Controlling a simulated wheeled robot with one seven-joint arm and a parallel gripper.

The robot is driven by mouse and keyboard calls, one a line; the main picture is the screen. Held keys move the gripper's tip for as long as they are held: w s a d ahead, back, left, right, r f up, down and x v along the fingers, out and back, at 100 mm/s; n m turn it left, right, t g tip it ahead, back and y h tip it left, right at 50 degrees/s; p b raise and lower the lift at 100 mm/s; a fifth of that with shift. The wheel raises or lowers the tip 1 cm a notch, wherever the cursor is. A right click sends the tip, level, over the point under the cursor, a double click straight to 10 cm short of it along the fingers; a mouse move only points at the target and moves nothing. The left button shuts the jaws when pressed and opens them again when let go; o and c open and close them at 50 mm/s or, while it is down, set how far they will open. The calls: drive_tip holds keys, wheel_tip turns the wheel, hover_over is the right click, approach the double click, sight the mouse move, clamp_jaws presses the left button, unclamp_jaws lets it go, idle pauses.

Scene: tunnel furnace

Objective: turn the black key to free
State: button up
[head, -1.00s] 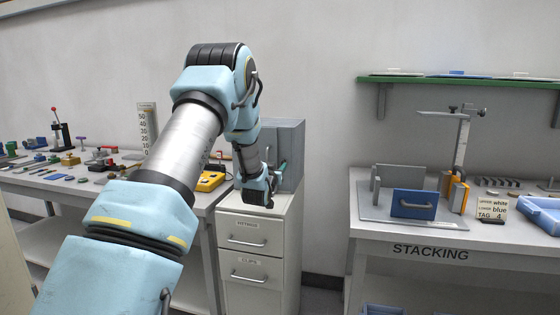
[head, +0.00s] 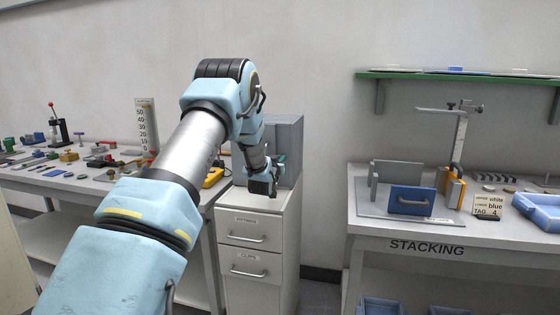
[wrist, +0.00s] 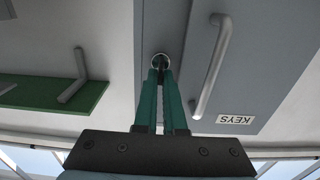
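The grey cabinet labelled KEYS (wrist: 235,119) stands on the white drawer unit; it also shows in the head view (head: 288,132). A round lock with a bright ring (wrist: 160,60) is in its front, left of the long bar handle (wrist: 212,65) in the wrist view. My gripper (wrist: 160,76) has its green fingers drawn close together, tips right at the lock. The fingers appear shut on the black key, which they mostly hide; its angle cannot be told. In the head view my gripper (head: 281,160) is small and partly hidden by the wrist.
The white drawer unit (head: 250,260) stands between the left bench with tools and the STACKING bench (head: 430,247). A yellow device (head: 212,177) sits close by on the left bench. A green shelf (head: 460,75) is on the wall at right.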

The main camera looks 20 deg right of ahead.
drive_tip(key=shift+f+b, duration=0.1)
drive_tip(key=shift+b, duration=0.35)
clamp_jaws()
drive_tip(key=m+b, duration=0.6)
drive_tip(key=b, duration=0.1)
drive_tip(key=m+b, duration=0.5)
drive_tip(key=b, duration=0.3)
drive_tip(key=d+f+m+b, duration=0.1)
drive_tip(key=m+b, duration=0.5)
drive_tip(key=b, duration=0.2)
drive_tip(key=shift+s+f+m, duration=0.1)
drive_tip(key=shift+s+m, duration=0.15)
drive_tip(key=shift+m, duration=0.35)
drive_tip(key=o, duration=0.5)
unclamp_jaws()
drive_tip(key=shift+o, duration=0.2)
drive_tip(key=b+v, duration=0.1)
drive_tip(key=v, duration=1)
